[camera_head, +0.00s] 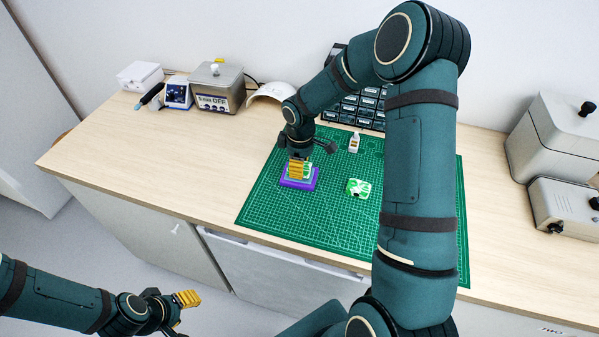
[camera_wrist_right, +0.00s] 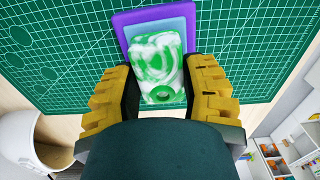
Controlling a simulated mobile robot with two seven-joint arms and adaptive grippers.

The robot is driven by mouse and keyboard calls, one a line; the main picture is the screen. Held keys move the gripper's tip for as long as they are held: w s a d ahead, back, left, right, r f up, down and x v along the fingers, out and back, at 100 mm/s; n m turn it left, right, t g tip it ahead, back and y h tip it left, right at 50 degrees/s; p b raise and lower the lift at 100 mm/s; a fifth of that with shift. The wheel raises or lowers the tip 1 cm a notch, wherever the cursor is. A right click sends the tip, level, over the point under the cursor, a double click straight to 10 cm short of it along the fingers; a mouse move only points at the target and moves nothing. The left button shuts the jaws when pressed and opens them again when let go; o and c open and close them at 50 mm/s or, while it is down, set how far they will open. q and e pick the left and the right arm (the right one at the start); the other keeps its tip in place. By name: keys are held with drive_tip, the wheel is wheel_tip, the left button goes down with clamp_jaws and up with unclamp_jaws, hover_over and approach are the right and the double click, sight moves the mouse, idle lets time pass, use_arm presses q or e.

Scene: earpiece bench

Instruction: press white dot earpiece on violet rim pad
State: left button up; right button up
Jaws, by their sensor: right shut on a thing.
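A green and white marbled earpiece (camera_wrist_right: 157,62) is between the yellow fingers of my right gripper (camera_head: 299,171), which is shut on it.
Another green and white earpiece (camera_head: 358,188) with a dark spot lies on the green mat (camera_head: 320,230), right of the pad. A small white bottle (camera_head: 354,143) stands behind it. Drawers, a grey device (camera_head: 218,88) and a white curved shell line the back. The mat's front is clear.

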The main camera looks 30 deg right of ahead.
drive_tip(key=shift+f, duration=0.3)
idle(1.0)
drive_tip(key=o, duration=1.3)
drive_tip(key=shift+r, duration=0.1)
wheel_tip(320, 180, up, 12)
drive_tip(key=shift+f, duration=0.1)
